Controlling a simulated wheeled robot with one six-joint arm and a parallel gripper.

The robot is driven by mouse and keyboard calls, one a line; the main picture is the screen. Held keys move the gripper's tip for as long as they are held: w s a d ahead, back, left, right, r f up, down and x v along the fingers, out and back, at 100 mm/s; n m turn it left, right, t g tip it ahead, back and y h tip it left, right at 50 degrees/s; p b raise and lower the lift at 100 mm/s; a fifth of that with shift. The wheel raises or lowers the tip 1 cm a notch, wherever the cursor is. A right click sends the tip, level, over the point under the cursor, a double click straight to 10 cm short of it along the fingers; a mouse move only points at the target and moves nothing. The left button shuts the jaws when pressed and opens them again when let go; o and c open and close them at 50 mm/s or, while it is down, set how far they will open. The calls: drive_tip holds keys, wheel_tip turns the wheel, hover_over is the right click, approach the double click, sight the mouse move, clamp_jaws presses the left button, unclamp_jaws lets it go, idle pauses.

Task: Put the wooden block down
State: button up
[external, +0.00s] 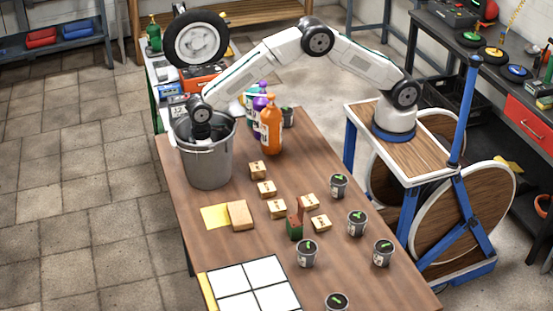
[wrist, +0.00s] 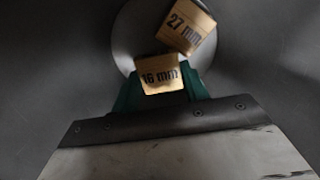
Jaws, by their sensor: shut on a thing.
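My gripper (wrist: 161,91) is shut on a small wooden block marked 16 mm (wrist: 160,77), which shows between its green fingers in the wrist view. Below it, another wooden block marked 27 mm (wrist: 188,29) lies at the bottom of the grey bucket (wrist: 55,70). In the external view the grey bucket (external: 208,163) stands at the table's far left corner. My wrist reaches down into its mouth, so the bucket wall hides the fingers and the held block there.
Bottles, an orange one (external: 271,130) in front, stand right of the bucket. Several labelled wooden blocks (external: 266,189) lie mid-table, near a larger block (external: 239,214) by a yellow pad (external: 213,216). Several grey pots (external: 357,223) stand at right. A white panelled board (external: 265,272) lies in front.

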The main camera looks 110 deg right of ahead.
drive_tip(key=shift+f, duration=0.2)
drive_tip(key=o, duration=1)
drive_tip(key=shift+c, duration=0.2)
drive_tip(key=shift+r, duration=0.1)
wheel_tip(320, 180, up, 13)
drive_tip(key=shift+r, duration=0.15)
drive_tip(key=s+a+r, duration=0.1)
drive_tip(key=s+r, duration=0.7)
drive_tip(key=s, duration=0.5)
drive_tip(key=s+r, duration=0.9)
drive_tip(key=s, duration=0.5)
drive_tip(key=s+f, duration=0.3)
drive_tip(key=s, duration=1.1)
drive_tip(key=s+f+t, duration=0.1)
drive_tip(key=s+f, duration=0.3)
drive_tip(key=s, duration=1)
drive_tip(key=shift+a, duration=0.35)
